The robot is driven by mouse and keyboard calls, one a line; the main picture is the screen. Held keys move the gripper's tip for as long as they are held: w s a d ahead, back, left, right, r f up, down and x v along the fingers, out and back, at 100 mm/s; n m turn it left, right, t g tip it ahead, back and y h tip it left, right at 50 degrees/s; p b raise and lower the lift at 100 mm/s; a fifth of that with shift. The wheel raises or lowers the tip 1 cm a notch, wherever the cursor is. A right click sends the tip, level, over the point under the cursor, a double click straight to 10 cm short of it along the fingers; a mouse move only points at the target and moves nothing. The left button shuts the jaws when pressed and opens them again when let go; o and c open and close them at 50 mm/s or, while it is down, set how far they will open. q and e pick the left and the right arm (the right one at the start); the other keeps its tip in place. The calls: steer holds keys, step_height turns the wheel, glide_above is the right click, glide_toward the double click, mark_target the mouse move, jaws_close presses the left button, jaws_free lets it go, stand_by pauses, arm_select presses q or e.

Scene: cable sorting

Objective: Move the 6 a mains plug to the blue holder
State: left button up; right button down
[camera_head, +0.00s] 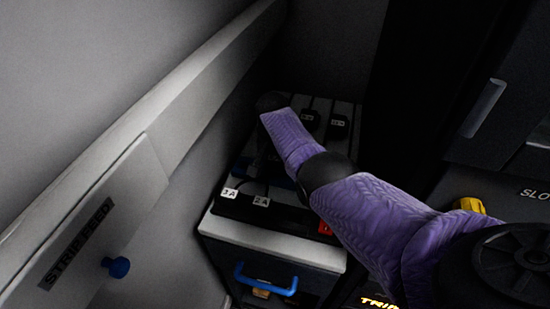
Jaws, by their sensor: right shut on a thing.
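My right arm comes in from the lower right and reaches over a bench top. My right gripper (272,103) shows only as a dark shape at the arm's far end, over the back left of the bench. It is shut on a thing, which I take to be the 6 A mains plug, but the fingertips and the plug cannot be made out. A dark blue piece (241,168), possibly the blue holder, shows partly to the left of my forearm, which hides the rest. My left gripper is not in view.
Two black plugs (310,119) (339,124) with pale labels stand at the back of the bench. Labels 3 A (230,193) and 2 A (261,201) and a red piece (325,228) line the front. A blue drawer handle (266,283) sits below.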

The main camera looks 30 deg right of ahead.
steer(key=shift+f+b, duration=0.55)
steer(key=shift+f, duration=0.35)
stand_by(0.7)
stand_by(0.3)
jaws_free()
step_height(320, 180, up, 2)
steer(key=shift+r+p, duration=0.25)
steer(key=shift+p, duration=0.8)
step_height(320, 180, up, 2)
steer(key=shift+r+p, duration=0.1)
steer(key=shift+p, duration=0.8)
step_height(320, 180, up, 2)
steer(key=shift+r+p, duration=0.25)
steer(key=shift+p, duration=0.9)
steer(key=shift+f, duration=0.1)
